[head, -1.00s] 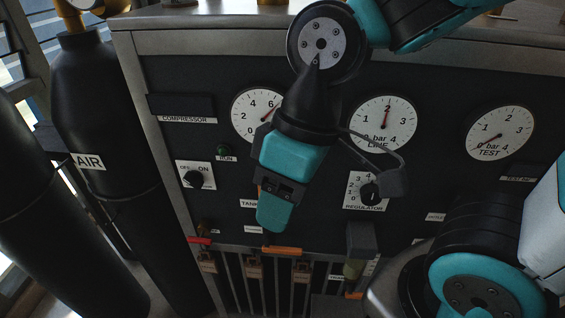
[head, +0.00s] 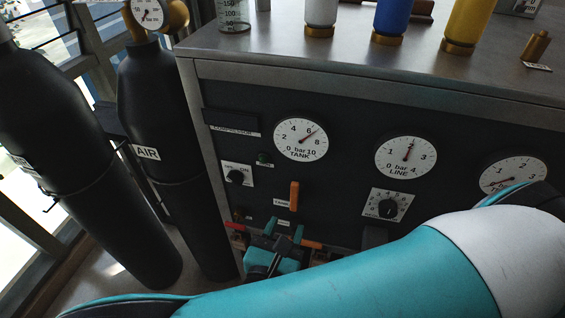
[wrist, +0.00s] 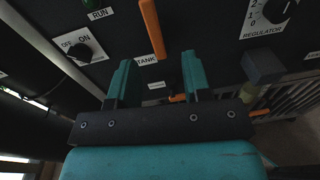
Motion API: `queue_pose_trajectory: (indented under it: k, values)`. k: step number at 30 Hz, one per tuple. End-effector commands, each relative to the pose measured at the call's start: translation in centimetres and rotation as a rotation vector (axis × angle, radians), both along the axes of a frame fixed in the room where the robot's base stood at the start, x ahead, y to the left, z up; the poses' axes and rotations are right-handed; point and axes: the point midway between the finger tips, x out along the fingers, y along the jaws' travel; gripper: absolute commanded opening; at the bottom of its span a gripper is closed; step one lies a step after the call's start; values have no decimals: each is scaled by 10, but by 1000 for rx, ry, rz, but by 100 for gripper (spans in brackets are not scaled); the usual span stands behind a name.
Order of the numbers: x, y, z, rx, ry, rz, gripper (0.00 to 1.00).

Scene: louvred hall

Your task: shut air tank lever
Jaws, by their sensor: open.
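An orange lever (head: 294,195) stands upright on the dark panel below the tank gauge (head: 300,140), close to a small white label. In the wrist view the lever (wrist: 152,28) has a label reading TANK (wrist: 146,60) at its lower end. My gripper (head: 284,234) is open and empty, low in front of the panel and below the lever. In the wrist view my two teal fingers (wrist: 157,68) are apart, with the lever beyond them, between their lines and not touching. The tank gauge needle points a little past 6.
A red handle (head: 236,227) and an orange handle (head: 311,245) lie level lower on the panel, close to my gripper. The compressor switch (head: 237,175) is left, the regulator knob (head: 388,208) right. Black AIR cylinders (head: 160,120) stand left. Bottles stand on the cabinet top (head: 270,45).

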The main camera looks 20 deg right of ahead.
Motion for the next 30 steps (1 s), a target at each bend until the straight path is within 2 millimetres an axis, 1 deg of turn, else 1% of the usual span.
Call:
queue_pose_trajectory:
  k: [3,7,11,24,30]
  values:
    - [-2,4,3,-62,-23,60,45]
    - [3,1,3,-75,-28,68,45]
    - [15,-8,3,-71,-28,65,45]
    - [65,-45,2,-70,-26,62,45]
    - [66,-45,2,-69,-27,65,45]
